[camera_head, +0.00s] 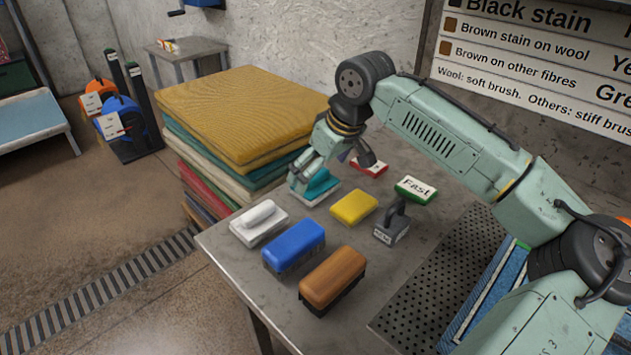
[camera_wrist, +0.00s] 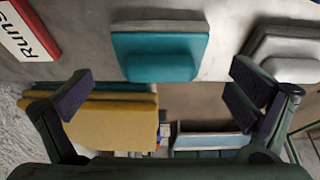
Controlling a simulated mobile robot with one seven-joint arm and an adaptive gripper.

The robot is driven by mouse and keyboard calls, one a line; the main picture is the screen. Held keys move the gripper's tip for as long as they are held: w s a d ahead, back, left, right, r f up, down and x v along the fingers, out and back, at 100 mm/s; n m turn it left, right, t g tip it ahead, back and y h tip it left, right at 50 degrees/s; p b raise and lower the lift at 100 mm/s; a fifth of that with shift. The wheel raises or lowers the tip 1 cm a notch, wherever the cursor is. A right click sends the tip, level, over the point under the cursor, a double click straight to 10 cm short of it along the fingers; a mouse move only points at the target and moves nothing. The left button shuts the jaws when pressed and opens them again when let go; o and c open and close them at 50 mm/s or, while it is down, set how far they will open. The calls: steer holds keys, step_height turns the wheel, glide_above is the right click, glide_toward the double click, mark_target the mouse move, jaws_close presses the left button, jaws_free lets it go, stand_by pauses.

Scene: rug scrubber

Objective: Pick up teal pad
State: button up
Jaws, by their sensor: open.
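The teal pad (camera_head: 322,186) lies at the back of the metal table, with a raised teal grip on a flat base. In the wrist view the teal pad (camera_wrist: 160,57) is at the top centre, in line with the gap between the fingers. My gripper (camera_head: 301,177) is at the pad's left end in the head view and partly covers it. In the wrist view my gripper (camera_wrist: 160,88) has its fingers wide apart, with nothing between the tips. I cannot tell how much height separates the fingertips from the pad.
A white pad (camera_head: 259,222), blue brush (camera_head: 294,246), brown brush (camera_head: 332,278), yellow sponge (camera_head: 354,208), dark stamp-like tool (camera_head: 392,224) and green "Fast" block (camera_head: 416,189) stand nearby. A red-edged "Runs" block (camera_wrist: 28,32) lies beside the pad. Stacked rugs (camera_head: 245,115) stand behind the table's left edge.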

mark_target(316, 178)
steer(key=shift+x, duration=1.55)
steer(key=shift+w+a, duration=0.1)
steer(key=c, duration=1.2)
